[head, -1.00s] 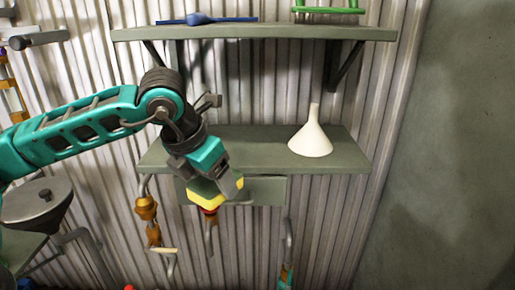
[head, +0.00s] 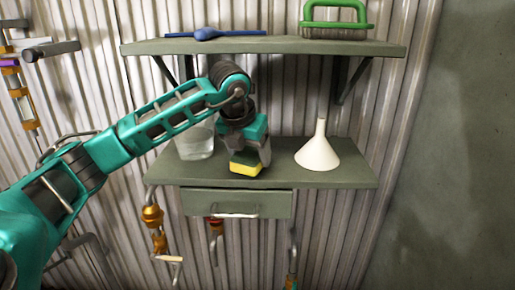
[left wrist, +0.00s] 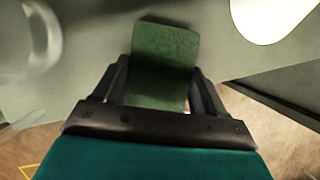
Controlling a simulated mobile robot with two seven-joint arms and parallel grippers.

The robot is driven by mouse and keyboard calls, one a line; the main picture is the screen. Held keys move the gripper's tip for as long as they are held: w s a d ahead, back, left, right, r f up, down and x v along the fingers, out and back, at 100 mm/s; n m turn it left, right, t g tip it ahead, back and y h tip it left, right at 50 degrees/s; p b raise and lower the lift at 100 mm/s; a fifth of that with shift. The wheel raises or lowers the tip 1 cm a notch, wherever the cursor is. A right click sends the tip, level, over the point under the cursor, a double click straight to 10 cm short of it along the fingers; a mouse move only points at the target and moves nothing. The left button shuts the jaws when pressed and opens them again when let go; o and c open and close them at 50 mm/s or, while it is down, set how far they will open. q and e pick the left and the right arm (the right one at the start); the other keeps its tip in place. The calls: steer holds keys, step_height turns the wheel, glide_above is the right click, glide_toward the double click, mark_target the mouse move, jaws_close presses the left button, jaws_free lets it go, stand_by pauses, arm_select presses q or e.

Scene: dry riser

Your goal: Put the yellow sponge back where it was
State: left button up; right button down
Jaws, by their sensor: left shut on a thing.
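The yellow sponge (head: 246,169) has a dark green top and is held between the fingers of my left gripper (head: 247,158). It is at the lower shelf (head: 325,178), between a clear glass and a white funnel. I cannot tell whether its underside touches the shelf. In the left wrist view the sponge (left wrist: 165,60) shows its green face, with the gripper fingers (left wrist: 163,85) on both sides of it. My right gripper is not in view.
The clear glass (head: 196,142) stands left of the sponge, close to my arm. The white funnel (head: 318,150) stands to the right. A drawer (head: 270,203) is below the shelf. The upper shelf (head: 290,46) holds a blue tool (head: 215,34) and a green-handled brush (head: 336,17).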

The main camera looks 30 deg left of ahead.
mark_target(257, 151)
arm_select(q)
steer(key=shift+w+a, duration=0.1)
steer(key=shift+w, duration=0.35)
steer(key=w, duration=0.3)
steer(key=shift+w+a+p, duration=0.15)
steer(key=shift+a+p, duration=0.05)
steer(key=shift+p, duration=0.1)
steer(key=shift+f, duration=0.75)
steer(key=shift+f, duration=0.15)
